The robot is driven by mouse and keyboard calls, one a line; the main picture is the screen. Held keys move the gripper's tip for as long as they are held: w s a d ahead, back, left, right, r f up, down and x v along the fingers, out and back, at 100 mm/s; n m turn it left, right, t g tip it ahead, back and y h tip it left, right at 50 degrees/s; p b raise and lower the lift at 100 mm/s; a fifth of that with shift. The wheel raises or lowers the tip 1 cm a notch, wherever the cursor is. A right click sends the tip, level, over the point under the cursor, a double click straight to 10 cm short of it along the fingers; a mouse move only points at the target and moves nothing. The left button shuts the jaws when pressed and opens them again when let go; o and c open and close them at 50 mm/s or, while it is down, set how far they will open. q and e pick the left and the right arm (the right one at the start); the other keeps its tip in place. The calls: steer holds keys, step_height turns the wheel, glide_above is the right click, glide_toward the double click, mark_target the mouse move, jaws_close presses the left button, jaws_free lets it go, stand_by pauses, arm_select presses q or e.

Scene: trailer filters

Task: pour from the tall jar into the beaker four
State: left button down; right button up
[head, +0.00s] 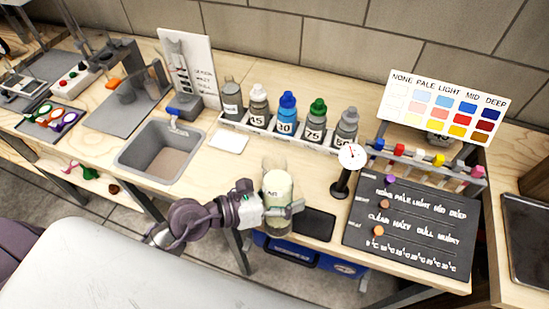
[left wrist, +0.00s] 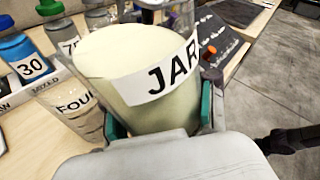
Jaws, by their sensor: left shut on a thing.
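My left gripper (head: 277,206) is shut around the tall jar (head: 278,187), which has a pale cream-green body. In the left wrist view the jar (left wrist: 150,75) shows a white label reading JAR and a pale, cloudy top, and it sits between the teal-edged fingers. Beaker four (left wrist: 72,105) is clear, with the word FOUR on its side, and stands right beside the jar in that view. The jar hides part of it, and I cannot tell whether they touch. In the head view the beaker is mostly hidden behind the jar. My right gripper does not show.
Several numbered bottles (head: 287,112) stand in a rack behind the jar. A dial gauge (head: 350,157) stands to the right, near a dark chart board (head: 412,226). A black pad (head: 314,225) lies at the front edge. A sink (head: 160,152) is at the left.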

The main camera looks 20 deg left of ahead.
mark_target(289, 183)
arm_select(q)
steer(key=shift+w, duration=0.1)
steer(key=shift+w+a+n+g+p, duration=0.15)
steer(key=shift+w+n+g+p, duration=0.15)
steer(key=shift+n+p, duration=0.3)
stand_by(1.1)
steer(key=shift+r+p, duration=0.2)
steer(key=shift+p, duration=0.1)
steer(key=shift+w+a+r+n+g+p, duration=0.1)
steer(key=shift+w+r+n+g+p, duration=0.15)
steer(key=shift+r+p, duration=0.6)
steer(key=shift+w+a+r+n+g+p, duration=0.15)
steer(key=shift+r+n+p, duration=0.2)
steer(key=shift+r+p, duration=0.45)
steer(key=shift+d+r+n+g+p, duration=0.1)
steer(key=shift+r+n+g+p, duration=0.25)
steer(key=shift+p, duration=0.85)
stand_by(1.2)
steer(key=shift+s+f+n+g, duration=0.1)
steer(key=shift+f+n+g, duration=0.35)
steer(key=shift+f+n, duration=0.35)
stand_by(1.1)
